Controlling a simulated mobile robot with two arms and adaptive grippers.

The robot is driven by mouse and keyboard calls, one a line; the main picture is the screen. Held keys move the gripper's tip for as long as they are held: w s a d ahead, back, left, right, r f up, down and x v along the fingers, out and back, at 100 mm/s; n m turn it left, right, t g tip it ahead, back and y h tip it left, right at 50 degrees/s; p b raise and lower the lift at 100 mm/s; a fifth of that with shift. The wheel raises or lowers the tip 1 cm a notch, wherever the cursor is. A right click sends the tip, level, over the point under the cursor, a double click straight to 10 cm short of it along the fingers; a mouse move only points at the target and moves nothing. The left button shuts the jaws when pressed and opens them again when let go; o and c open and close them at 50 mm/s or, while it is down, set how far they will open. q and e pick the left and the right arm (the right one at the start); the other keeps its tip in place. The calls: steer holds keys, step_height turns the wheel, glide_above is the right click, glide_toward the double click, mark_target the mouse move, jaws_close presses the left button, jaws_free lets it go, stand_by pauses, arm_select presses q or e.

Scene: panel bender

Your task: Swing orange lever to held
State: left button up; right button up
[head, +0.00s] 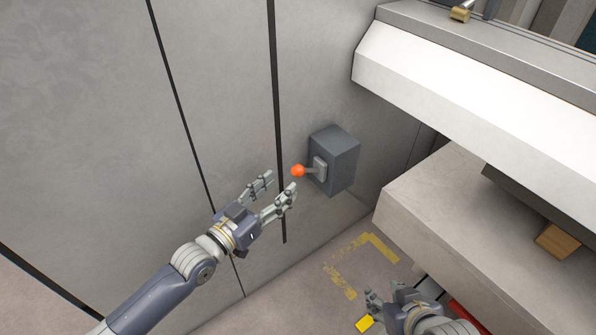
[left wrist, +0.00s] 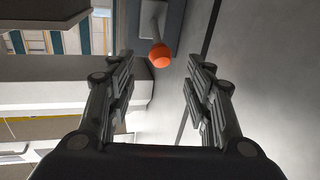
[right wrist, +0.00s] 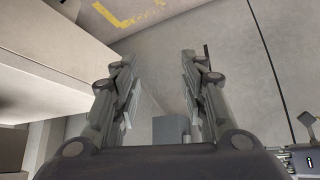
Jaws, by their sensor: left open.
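The orange lever is a short arm with an orange ball knob (head: 297,170) on a grey wall box (head: 335,160). The lever sticks out to the left of the box in the head view. My left gripper (head: 278,187) is open and empty, its fingertips just short of the knob and apart from it. In the left wrist view the orange knob (left wrist: 160,55) lies ahead, between the two open fingers. My right gripper (right wrist: 155,60) is open and empty in the right wrist view. It is low at the bottom right of the head view, away from the lever.
Grey wall panels (head: 110,130) with dark seams stand behind the box. A light machine ledge (head: 470,80) and a lower block (head: 430,200) stand to the right of it. Yellow markings (head: 378,247) lie on the floor.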

mark_target(294, 175)
arm_select(q)
steer(key=b+x, duration=0.1)
steer(key=x, duration=0.6)
steer(key=shift+w+d+f, duration=0.1)
steer(key=shift+w, duration=0.1)
steer(key=shift+w+d+b, duration=0.25)
steer(key=shift+w+b, duration=0.05)
arm_select(e)
steer(key=w+a+r+t+y, duration=0.1)
steer(key=w+a+r+t, duration=0.1)
steer(key=w+r+t, duration=0.2)
steer(key=shift+w+a+r+t, duration=0.4)
steer(key=shift+w+r, duration=0.7)
steer(key=shift+w, duration=0.5)
arm_select(q)
jaws_close()
